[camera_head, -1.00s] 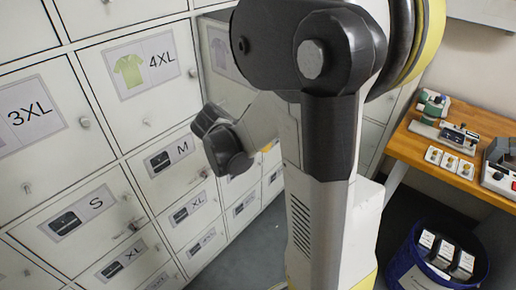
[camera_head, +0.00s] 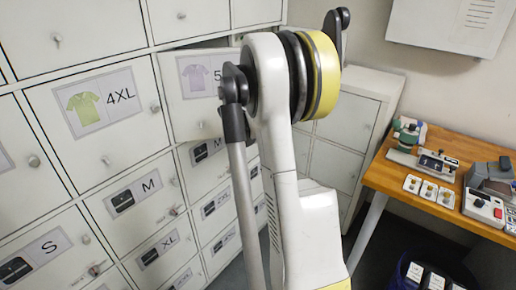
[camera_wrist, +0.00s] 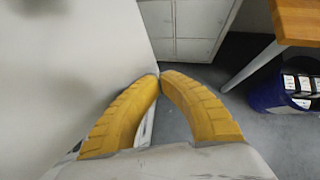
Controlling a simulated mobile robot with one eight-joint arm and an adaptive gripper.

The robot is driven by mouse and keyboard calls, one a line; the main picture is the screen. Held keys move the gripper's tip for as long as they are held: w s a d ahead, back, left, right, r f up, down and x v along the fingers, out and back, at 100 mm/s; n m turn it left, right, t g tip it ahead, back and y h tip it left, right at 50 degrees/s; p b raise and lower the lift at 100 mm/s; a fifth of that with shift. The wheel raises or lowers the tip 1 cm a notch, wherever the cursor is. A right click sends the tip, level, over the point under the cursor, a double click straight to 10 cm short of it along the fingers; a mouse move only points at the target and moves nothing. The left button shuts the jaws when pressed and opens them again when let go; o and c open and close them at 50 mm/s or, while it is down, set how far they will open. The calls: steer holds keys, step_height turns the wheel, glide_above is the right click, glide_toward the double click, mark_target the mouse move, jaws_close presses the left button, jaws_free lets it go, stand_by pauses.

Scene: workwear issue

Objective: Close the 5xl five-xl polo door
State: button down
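The 5XL polo door (camera_head: 191,113) is in the head view, right of the 4XL door (camera_head: 127,140). Its label shows a lilac polo and a "5"; my arm covers the rest of the label and the door's right part. The door looks ajar, with its top edge standing out from the cabinet and a dark gap above. My gripper (camera_wrist: 160,75) shows in the wrist view with its yellow fingertips together and nothing seen between them. A pale flat panel (camera_wrist: 60,70) fills the left there, close beside the left finger; I cannot tell whether they touch. The gripper is hidden in the head view.
Locker doors marked S, M and XL (camera_head: 158,250) lie below. A wooden workbench (camera_head: 400,185) with devices stands at the right, with a blue bin (camera_wrist: 268,95) of boxes beneath. Grey floor (camera_wrist: 215,80) is clear between cabinet and bench.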

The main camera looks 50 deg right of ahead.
steer(key=w+d+n+t+p, duration=0.1)
steer(key=w+d, duration=0.3)
steer(key=w, duration=0.6)
steer(key=w+d+n+t+p, duration=0.1)
steer(key=w+d, duration=0.3)
steer(key=w, duration=0.6)
steer(key=shift+w+d+r+n+y, duration=0.15)
steer(key=shift+w+d+n+y, duration=0.05)
steer(key=shift+d+n+y, duration=0.25)
steer(key=shift+w+a, duration=0.1)
